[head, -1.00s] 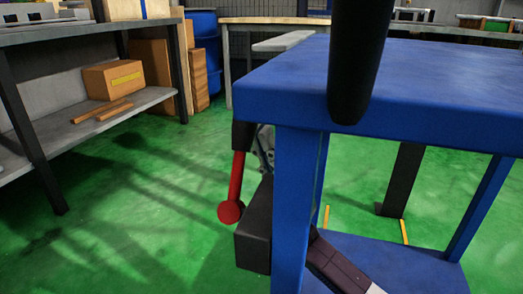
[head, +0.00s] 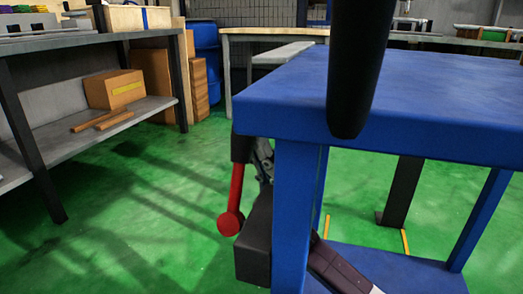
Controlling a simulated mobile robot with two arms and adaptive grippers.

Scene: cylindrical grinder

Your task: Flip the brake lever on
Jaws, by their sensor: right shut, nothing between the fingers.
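The brake lever (head: 235,195) is a red rod with a red ball at its lower end. It hangs down, slightly tilted, from a black mount (head: 241,148) under the left corner of the blue table (head: 420,90). My right gripper (head: 263,160) is the grey metal piece just right of the lever's upper part, behind the table's front leg. It is shut with nothing held; the leg and a black box (head: 254,243) hide much of it. Whether it touches the lever I cannot tell. My left gripper is not in view.
The blue leg (head: 296,220) stands close to the right of the lever. A black rounded post (head: 356,70) crosses the tabletop in view. A grey shelf (head: 85,130) with a cardboard box (head: 114,89) stands at left. The green floor left of the lever is clear.

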